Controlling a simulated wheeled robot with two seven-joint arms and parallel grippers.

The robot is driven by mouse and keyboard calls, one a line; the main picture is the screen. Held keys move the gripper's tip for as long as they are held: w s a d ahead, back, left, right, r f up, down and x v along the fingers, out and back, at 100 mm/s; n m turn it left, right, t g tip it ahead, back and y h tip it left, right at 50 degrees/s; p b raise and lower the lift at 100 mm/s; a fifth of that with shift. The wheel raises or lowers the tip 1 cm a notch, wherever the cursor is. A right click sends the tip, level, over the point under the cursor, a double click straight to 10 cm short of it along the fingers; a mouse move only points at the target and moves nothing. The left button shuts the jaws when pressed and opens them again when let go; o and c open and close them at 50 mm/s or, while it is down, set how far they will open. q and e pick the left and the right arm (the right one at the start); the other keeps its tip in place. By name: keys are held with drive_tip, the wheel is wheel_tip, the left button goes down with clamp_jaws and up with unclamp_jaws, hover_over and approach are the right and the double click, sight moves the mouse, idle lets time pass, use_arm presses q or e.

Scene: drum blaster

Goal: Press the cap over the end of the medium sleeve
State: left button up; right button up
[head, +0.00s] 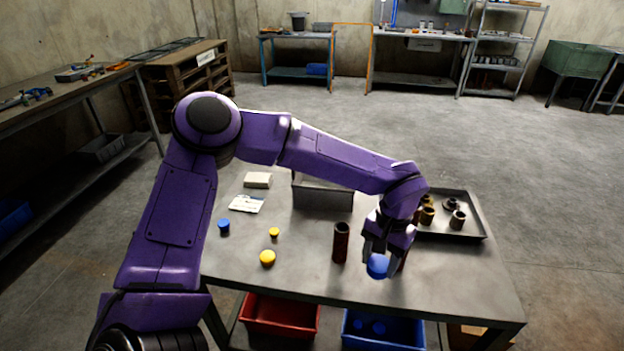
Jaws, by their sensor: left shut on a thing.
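My left gripper (379,258) reaches down over the front right of the table and is shut on a blue cap (377,267). A dark reddish-brown sleeve (341,243) stands upright on the table just left of the gripper, apart from it. Another reddish-brown piece (403,261) shows behind the gripper on the right, mostly hidden. I cannot tell which of these is the medium sleeve, nor whether the held cap touches the hidden piece. My right gripper is out of view.
On the table (300,277) are another blue cap (223,226), a large yellow cap (267,258), a small yellow cap (274,232), a paper card (246,204) and a pale block (257,180). A tray (476,215) at right holds several brass-coloured pieces. An open box (323,198) stands behind my arm.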

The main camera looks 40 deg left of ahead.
use_arm(q)
drive_tip(key=w+a+r+n+t+p, duration=0.15)
drive_tip(key=a+r+n+p, duration=0.35)
drive_tip(key=n, duration=1.2)
drive_tip(key=w+a+r+n+t+p, duration=0.1)
drive_tip(key=w+a+r+n+p, duration=0.4)
drive_tip(key=n, duration=1.2)
drive_tip(key=s+a+f+n+b, duration=0.1)
drive_tip(key=s+a+f+b, duration=0.1)
drive_tip(key=f+b, duration=0.3)
wheel_tip(320, 180, down, 2)
drive_tip(key=shift+s+a+f+b, duration=0.2)
drive_tip(key=shift+s+a+b, duration=0.2)
drive_tip(key=shift+s, duration=0.1)
drive_tip(key=shift+p, duration=0.35)
drive_tip(key=shift+f+b, duration=0.3)
drive_tip(key=shift+f, duration=0.2)
